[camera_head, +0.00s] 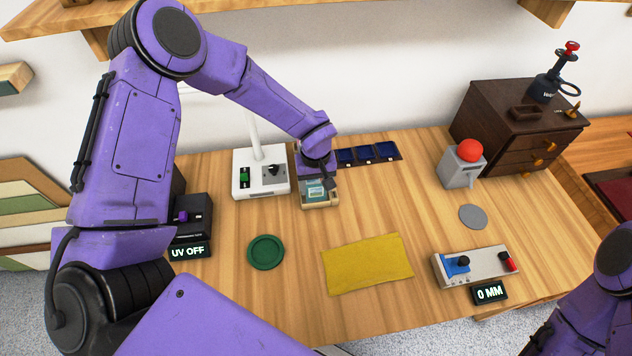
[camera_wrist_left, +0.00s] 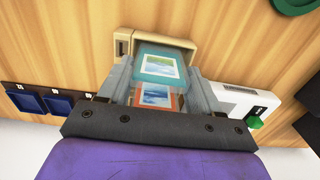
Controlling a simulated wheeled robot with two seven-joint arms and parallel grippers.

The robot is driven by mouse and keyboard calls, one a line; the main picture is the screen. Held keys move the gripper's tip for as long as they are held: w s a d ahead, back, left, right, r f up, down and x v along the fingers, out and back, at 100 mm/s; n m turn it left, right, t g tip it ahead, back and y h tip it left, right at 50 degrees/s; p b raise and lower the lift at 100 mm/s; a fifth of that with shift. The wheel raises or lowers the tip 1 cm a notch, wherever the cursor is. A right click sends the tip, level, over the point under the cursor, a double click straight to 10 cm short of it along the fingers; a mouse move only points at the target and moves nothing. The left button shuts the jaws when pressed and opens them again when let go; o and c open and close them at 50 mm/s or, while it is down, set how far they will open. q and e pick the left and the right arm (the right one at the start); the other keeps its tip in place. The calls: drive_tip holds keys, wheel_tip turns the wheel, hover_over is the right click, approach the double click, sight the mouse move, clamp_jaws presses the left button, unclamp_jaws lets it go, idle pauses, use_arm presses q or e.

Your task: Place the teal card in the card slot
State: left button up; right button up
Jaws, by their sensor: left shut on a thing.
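The teal card (camera_wrist_left: 182,67), with a small landscape picture on it, is between the fingers of my left gripper (camera_wrist_left: 159,85). In the head view the teal card (camera_head: 316,188) shows below the left gripper (camera_head: 317,180). A beige holder (camera_wrist_left: 124,48), which looks like the card slot, is around the card's far end; the holder also shows in the head view (camera_head: 320,204). I cannot tell how deep the card sits in it. An orange-edged picture (camera_wrist_left: 155,97) shows nearer the wrist, between the fingers. My right gripper is not clearly seen.
A white switch box (camera_head: 261,188) stands close left of the holder, and a dark blue compartment tray (camera_head: 367,154) close right. A green disc (camera_head: 265,252), yellow cloth (camera_head: 366,264), grey lever box (camera_head: 474,266) and red-button box (camera_head: 461,172) are farther off.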

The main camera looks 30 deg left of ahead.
use_arm(q)
drive_tip(key=shift+s, duration=0.25)
drive_tip(key=o, duration=1.1)
drive_tip(key=shift+w+f, duration=0.1)
drive_tip(key=shift+r, duration=0.45)
wheel_tip(320, 180, up, 12)
drive_tip(key=shift+a+f+b, duration=0.1)
drive_tip(key=shift+f+b, duration=0.05)
drive_tip(key=shift+b, duration=0.65)
